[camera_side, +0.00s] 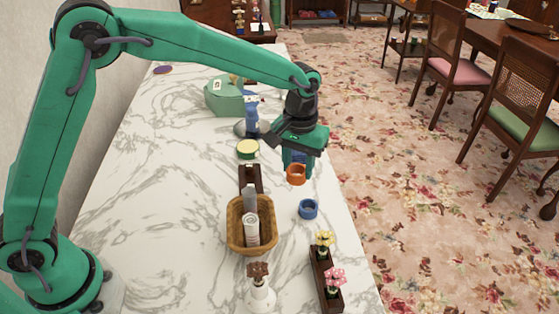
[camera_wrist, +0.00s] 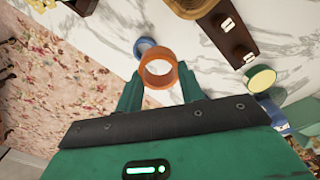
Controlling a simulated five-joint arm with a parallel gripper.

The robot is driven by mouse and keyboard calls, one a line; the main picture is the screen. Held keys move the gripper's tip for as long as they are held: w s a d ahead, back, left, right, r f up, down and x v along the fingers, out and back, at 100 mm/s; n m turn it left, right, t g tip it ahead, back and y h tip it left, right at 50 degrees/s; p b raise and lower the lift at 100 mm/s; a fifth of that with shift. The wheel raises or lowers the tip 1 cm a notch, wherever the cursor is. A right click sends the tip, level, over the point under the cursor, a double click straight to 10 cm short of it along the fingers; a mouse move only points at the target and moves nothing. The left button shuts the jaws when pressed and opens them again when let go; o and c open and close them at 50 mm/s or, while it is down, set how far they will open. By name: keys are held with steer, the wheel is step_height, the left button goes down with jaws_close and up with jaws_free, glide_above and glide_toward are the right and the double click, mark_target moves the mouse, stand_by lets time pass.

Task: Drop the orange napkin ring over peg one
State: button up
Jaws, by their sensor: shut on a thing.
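My gripper (camera_side: 296,164) is shut on the orange napkin ring (camera_side: 296,175), which hangs below the fingers above the right part of the marble counter. In the wrist view the orange ring (camera_wrist: 158,69) sits between the tips of my gripper (camera_wrist: 159,84), its opening visible. A dark brown block (camera_side: 251,179) lies to the left of the ring, behind the basket. The wrist view shows this block (camera_wrist: 237,41) with two small white marked patches. I cannot make out which part is peg one.
A blue ring (camera_side: 308,209) lies on the counter near its right edge. A wicker basket (camera_side: 236,236) holds bottles. A brown flower holder (camera_side: 321,268), white vase (camera_side: 260,298), yellow-topped tin (camera_side: 247,149) and green box (camera_side: 223,97) stand around. The left counter is mostly clear.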

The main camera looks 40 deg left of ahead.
steer(key=s+a+n, duration=0.3)
steer(key=a+n, duration=0.9)
steer(key=n, duration=0.1)
steer(key=shift+s+f, duration=0.15)
steer(key=shift+s, duration=0.05)
steer(key=shift+f, duration=0.15)
steer(key=shift+f, duration=2.75)
steer(key=shift+f, duration=2)
steer(key=o, duration=1)
